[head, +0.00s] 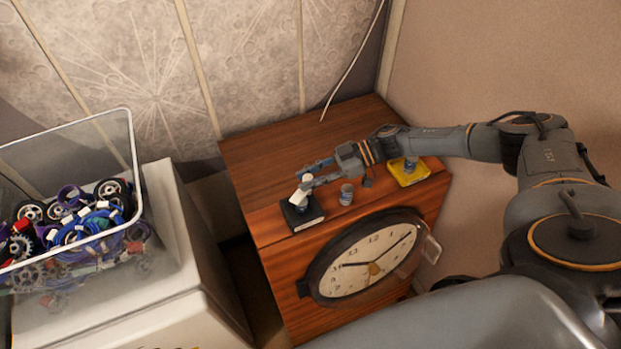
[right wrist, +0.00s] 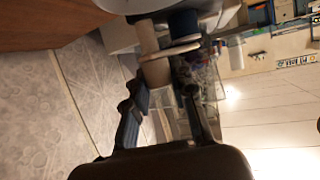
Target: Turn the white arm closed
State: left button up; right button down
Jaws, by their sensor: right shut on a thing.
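The white arm (head: 299,195) sits on a black block (head: 309,220) at the front left of the wooden cabinet's top. My right gripper (head: 306,178) reaches it from the right and is shut on the white arm. In the right wrist view a pale piece, apparently the white arm (right wrist: 151,40), runs down between the two fingers of my right gripper (right wrist: 160,92), beside a dark blue post (right wrist: 183,22). The fingers partly hide the arm in the head view, so its exact angle is hard to tell. My left gripper is not in view.
A small grey cylinder (head: 346,194) stands just right of the black block. A yellow block (head: 410,178) sits farther right, below my arm. A round clock (head: 368,258) is on the cabinet's (head: 262,160) front. A clear bin (head: 125,160) of parts stands at left.

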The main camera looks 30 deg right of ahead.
jog(key=shift+a+f+n+g+y+b, duration=0.1)
jog(key=shift+a+n+g+y+b, duration=0.1)
jog(key=shift+n+g+b, duration=0.6)
jog(key=shift+a+f+n+g+y+b, duration=0.1)
jog(key=shift+n+g+y+b, duration=0.1)
jog(key=shift+n+g+b, duration=0.6)
jog(key=shift+r+p, duration=0.1)
jog(key=shift+p, duration=0.2)
jog(key=shift+s, duration=0.1)
jog(key=c, duration=1.3)
grip_release()
jog(key=shift+o, duration=1)
jog(key=shift+w+a, duration=0.15)
jog(key=shift+w, duration=0.05)
